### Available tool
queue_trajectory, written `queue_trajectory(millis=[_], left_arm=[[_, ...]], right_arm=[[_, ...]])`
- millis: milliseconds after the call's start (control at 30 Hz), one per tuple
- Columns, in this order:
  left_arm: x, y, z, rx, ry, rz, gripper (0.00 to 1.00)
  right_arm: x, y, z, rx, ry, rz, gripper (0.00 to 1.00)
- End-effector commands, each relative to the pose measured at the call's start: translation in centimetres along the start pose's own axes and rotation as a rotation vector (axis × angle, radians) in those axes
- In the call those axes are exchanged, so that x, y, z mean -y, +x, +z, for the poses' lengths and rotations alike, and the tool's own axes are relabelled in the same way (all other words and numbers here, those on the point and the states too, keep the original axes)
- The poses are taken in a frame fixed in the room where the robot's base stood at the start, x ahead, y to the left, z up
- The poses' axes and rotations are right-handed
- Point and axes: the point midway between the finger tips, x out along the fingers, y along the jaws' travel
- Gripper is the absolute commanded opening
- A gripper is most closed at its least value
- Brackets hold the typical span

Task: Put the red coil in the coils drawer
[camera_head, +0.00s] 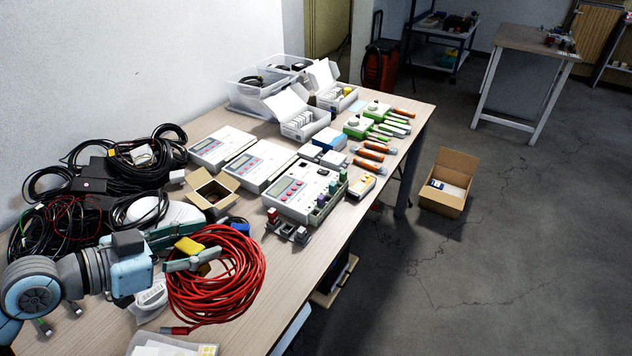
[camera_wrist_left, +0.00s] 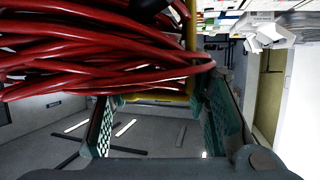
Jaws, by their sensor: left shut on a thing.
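The red coil (camera_head: 232,282) is a thick ring of red cable at the near part of the table, with a yellow band (camera_head: 188,246) at its upper left. My left gripper (camera_head: 184,250) comes in from the left and is shut on the coil at this band. In the left wrist view the red strands (camera_wrist_left: 95,45) fill the upper left, and the yellow band (camera_wrist_left: 190,45) passes between the green fingers (camera_wrist_left: 165,115). I cannot tell whether the coil touches the table. No coils drawer can be made out. My right gripper is not in view.
Black cables (camera_head: 100,175) lie in a heap at the left by the wall. Grey meters (camera_head: 305,190), an open cardboard box (camera_head: 211,190) and a small clamp-like device (camera_head: 287,228) stand beyond the coil. A clear container (camera_head: 165,345) is at the front. Bare tabletop (camera_head: 312,258) shows right of the coil.

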Motion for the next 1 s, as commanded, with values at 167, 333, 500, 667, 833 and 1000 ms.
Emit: queue_trajectory(millis=[167, 333, 500, 667, 833, 1000], left_arm=[[6.2, 2.5, -0.7, -0.015, -0.076, -0.187, 0.00], [8.6, 3.1, -1.3, -0.005, -0.111, -0.278, 0.00], [8.6, 3.6, 0.1, -0.001, -0.113, -0.279, 0.00], [8.6, 5.7, 5.5, 0.001, -0.117, -0.279, 0.00], [8.6, 8.0, 11.1, -0.001, -0.115, -0.280, 0.00], [8.6, 9.0, 13.5, -0.003, -0.112, -0.280, 0.00]], right_arm=[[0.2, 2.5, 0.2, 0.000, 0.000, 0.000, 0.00], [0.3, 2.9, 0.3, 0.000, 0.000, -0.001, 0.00], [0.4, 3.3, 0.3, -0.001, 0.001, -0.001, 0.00], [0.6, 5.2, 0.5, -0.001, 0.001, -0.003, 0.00], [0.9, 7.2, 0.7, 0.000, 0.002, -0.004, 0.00], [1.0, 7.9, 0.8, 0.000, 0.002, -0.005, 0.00]])
